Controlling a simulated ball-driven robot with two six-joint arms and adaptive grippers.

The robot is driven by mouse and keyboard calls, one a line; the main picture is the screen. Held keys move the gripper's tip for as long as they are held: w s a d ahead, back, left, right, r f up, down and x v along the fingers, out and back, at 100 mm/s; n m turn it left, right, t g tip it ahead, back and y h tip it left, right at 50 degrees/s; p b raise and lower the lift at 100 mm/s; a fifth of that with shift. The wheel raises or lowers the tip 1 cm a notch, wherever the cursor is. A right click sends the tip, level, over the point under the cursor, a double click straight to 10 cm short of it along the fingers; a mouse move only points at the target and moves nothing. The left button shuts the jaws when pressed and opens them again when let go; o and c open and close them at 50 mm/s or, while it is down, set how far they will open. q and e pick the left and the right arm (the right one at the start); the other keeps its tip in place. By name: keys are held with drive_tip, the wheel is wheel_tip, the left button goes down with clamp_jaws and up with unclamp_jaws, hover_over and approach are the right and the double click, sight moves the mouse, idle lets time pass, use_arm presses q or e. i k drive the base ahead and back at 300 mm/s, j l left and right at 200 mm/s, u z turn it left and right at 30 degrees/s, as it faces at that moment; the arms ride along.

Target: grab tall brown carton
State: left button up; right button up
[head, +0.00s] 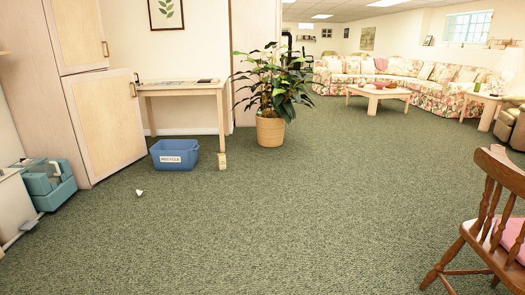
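A small tan-brown upright box (222,161) stands on the carpet by the front right leg of the small table, just right of the blue recycle bin. It may be the tall brown carton, but it is too small to tell for sure. No other brown carton shows. Neither of my grippers is in view.
The blue bin (174,154) sits under the table (183,88). A potted plant (270,130) stands right of it. A white scrap (139,192) lies on the carpet. A wooden chair (485,225) is at the near right. The middle carpet is clear.

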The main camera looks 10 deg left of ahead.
sight(221, 160)
drive_tip(key=i+j+u, duration=0.4)
drive_tip(key=i, duration=0.5)
drive_tip(key=i+u, duration=0.35)
drive_tip(key=i, duration=3.2)
drive_tip(key=i+j+z, duration=0.15)
drive_tip(key=i, duration=0.35)
drive_tip(key=i+z, duration=0.2)
drive_tip(key=i, duration=0.35)
drive_tip(key=i+j+z, duration=0.15)
drive_tip(key=i+j, duration=0.15)
drive_tip(key=i, duration=0.2)
